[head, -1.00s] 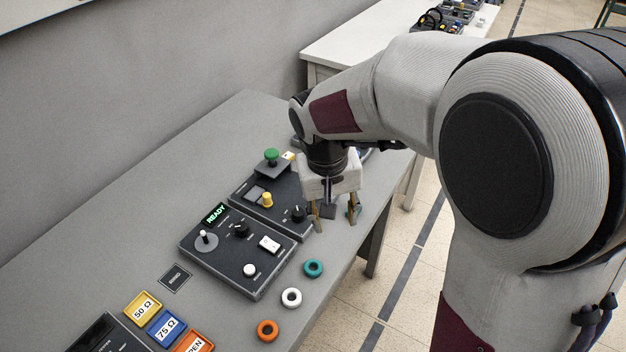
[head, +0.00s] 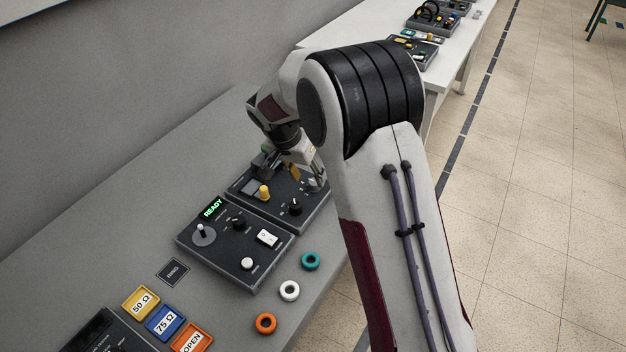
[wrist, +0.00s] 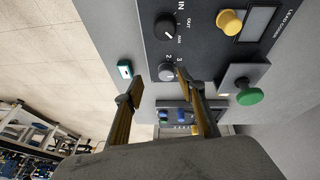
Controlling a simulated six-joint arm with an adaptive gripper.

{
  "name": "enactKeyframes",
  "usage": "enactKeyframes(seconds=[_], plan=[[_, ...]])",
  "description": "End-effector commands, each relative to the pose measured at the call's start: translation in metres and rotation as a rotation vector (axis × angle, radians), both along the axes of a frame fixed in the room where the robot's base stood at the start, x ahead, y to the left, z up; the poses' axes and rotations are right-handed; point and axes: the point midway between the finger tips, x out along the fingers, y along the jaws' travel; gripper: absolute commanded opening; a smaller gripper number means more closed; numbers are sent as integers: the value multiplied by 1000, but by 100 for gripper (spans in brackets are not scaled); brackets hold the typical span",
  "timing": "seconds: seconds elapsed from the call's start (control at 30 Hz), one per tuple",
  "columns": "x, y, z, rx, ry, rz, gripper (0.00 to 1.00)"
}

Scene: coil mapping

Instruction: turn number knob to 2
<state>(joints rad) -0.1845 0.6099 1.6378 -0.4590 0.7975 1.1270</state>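The number knob (wrist: 167,70) is a small grey dial near the panel's edge in the wrist view, with printed digits such as 2 and 3 beside it. Its pointer setting is too small to read. My gripper (wrist: 159,74) has its two tan fingers apart, their tips on either side of the knob. I cannot tell whether either finger touches it. In the head view my gripper (head: 306,170) is over the far right part of the dark panel (head: 268,212), and my arm hides much of that area.
A teal-edged piece (wrist: 125,69) lies beside the panel. The READY panel (head: 223,250) and several rings, including a teal ring (head: 311,261), are nearer.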

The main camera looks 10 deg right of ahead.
Motion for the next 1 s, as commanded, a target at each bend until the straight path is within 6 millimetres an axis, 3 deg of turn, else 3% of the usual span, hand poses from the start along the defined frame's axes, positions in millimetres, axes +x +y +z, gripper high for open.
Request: enactKeyframes(seconds=[0.1,0.33,1.0], plan=[[15,-1,11,15,-70,-89,39],[17,-1,12,40,-115,-201,39],[18,-4,3,42,-116,-216,39]])
